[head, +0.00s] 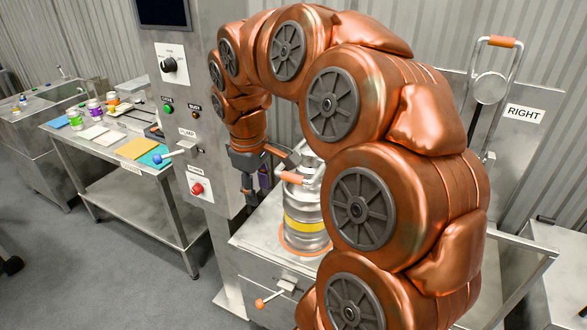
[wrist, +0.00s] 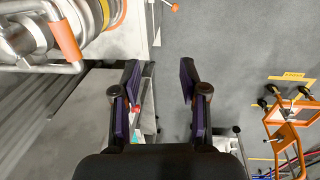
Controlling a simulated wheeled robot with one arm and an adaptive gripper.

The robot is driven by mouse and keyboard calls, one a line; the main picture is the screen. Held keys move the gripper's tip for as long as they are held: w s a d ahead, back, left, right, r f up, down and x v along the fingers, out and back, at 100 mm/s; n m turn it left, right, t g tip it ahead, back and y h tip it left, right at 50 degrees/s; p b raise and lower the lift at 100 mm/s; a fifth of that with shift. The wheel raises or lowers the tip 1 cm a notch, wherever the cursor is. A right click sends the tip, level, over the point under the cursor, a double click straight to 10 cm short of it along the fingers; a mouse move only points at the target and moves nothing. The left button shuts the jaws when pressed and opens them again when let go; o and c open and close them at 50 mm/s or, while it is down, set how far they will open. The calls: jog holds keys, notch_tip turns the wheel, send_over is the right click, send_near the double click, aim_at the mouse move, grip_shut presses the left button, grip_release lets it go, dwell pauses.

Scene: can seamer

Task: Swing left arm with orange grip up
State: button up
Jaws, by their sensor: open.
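The left arm is a metal U-shaped handle with an orange grip (head: 292,178), low beside the top of the steel can. The grip also shows at the upper left of the wrist view (wrist: 66,42). My gripper (head: 256,188) is just left of the grip in the head view, fingers pointing down. In the wrist view my gripper (wrist: 160,82) has its two fingers wide apart with nothing between them, and the grip lies outside them to the left. My copper arm hides part of the machine.
The steel can (head: 306,222) with a yellow band stands on the machine table. A second handle with an orange grip (head: 502,41) stands upright by the RIGHT sign (head: 525,114). The control panel (head: 180,110) rises at left. A side table (head: 110,145) holds jars and sheets.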

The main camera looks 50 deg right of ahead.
send_near(294, 177)
jog(key=shift+h, duration=0.3)
jog(key=shift+w+d+f+p, duration=0.15)
jog(key=shift+f+p, duration=0.35)
jog(key=shift+f, duration=0.95)
jog(key=shift+s+d+f+p, duration=0.15)
jog(key=shift+f+p, duration=0.35)
jog(key=shift+f, duration=0.9)
jog(key=shift+w+d+f+p, duration=0.2)
jog(key=shift+f+p, duration=0.3)
jog(key=shift+f, duration=0.95)
grip_shut()
